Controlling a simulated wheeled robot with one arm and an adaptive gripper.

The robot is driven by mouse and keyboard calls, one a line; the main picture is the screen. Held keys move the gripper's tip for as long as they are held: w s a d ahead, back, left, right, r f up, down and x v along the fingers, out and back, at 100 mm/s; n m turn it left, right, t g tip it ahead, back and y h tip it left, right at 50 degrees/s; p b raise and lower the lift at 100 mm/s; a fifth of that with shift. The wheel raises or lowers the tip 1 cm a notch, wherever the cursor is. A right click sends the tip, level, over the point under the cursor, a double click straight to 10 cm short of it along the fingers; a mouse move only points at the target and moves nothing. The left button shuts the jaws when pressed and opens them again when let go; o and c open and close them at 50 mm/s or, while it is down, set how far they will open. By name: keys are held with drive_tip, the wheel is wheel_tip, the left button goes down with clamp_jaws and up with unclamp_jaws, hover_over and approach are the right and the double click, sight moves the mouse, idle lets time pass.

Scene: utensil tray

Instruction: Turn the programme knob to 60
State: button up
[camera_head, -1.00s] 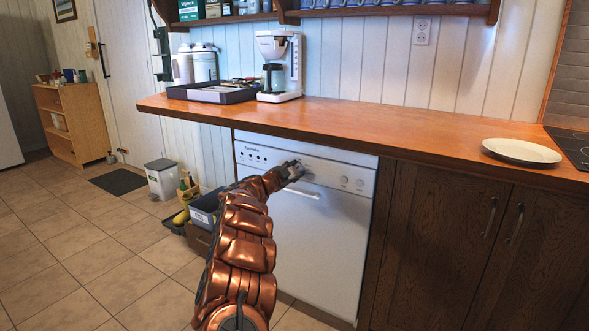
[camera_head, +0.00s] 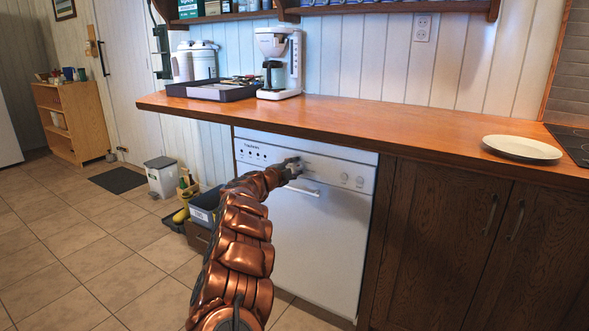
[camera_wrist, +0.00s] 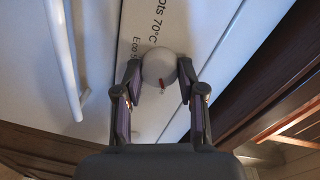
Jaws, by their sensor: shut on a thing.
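The white dishwasher (camera_head: 315,245) stands under the counter, with its control panel along the top. In the wrist view the round white programme knob (camera_wrist: 159,64) sits between my fingers, with a red pointer mark on its lower part in the picture. Printed labels (camera_wrist: 140,36) beside it read "...ots 70°C" and "Eco 5...", partly cut off. No 60 label is legible. My gripper (camera_wrist: 160,74) is shut on the knob, one fingertip on each side. In the head view my gripper (camera_head: 292,169) is at the panel and hides the knob.
The door handle (camera_head: 302,189) is just below my gripper; it also shows in the wrist view (camera_wrist: 63,55). The wooden counter edge (camera_head: 330,130) overhangs above.

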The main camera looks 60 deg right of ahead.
drive_tip(key=o, duration=1.1)
drive_tip(key=shift+o, duration=0.2)
drive_tip(key=shift+a, duration=0.15)
drive_tip(key=a, duration=1.1)
drive_tip(key=shift+a+r, duration=0.3)
drive_tip(key=shift+a, duration=0.05)
